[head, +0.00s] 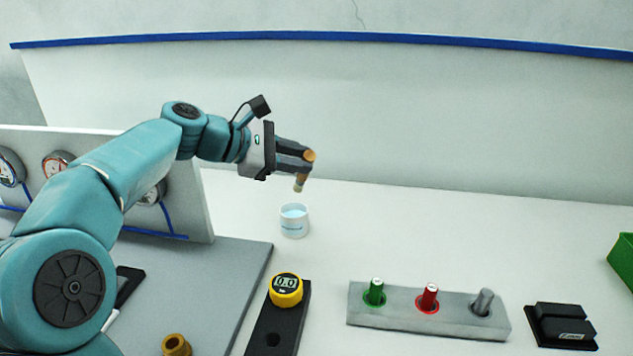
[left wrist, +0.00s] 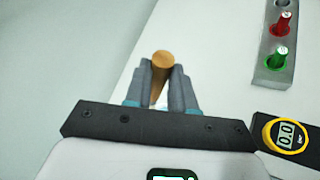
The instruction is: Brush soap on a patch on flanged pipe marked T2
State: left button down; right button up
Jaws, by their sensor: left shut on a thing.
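My left gripper (head: 297,156) is shut on a brush (head: 300,182) with a wooden handle. The handle's round end shows between the fingers in the left wrist view (left wrist: 162,60). In the head view the brush hangs down with its pale tip lowest. Below it a small white cup (head: 294,227) with pale blue liquid stands on the table. The tip appears above the cup's rim, apart from it. I see no flanged pipe and no T2 mark in either view. My right gripper is not in view.
A grey rack (head: 430,313) holds green, red and grey pegs. A yellow digital gauge (head: 286,290) sits on a black holder. A black block (head: 560,326) and a green bin (head: 622,264) are at right. A gauge panel (head: 190,205) stands at left. The table behind the rack is clear.

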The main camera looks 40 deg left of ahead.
pick_arm(q)
jog(key=shift+n+t, duration=0.4)
jog(key=shift+t, duration=0.1)
jog(key=f+b, duration=0.1)
jog(key=b, duration=0.1)
jog(key=f+b, duration=0.2)
jog(key=s+a+f+b, duration=0.1)
jog(key=f+b, duration=0.1)
jog(key=shift+f+b, duration=0.9)
jog(key=shift+f, duration=0.05)
dwell(1.5)
notch_tip(320, 180, up, 7)
jog(key=p, duration=0.7)
dwell(0.5)
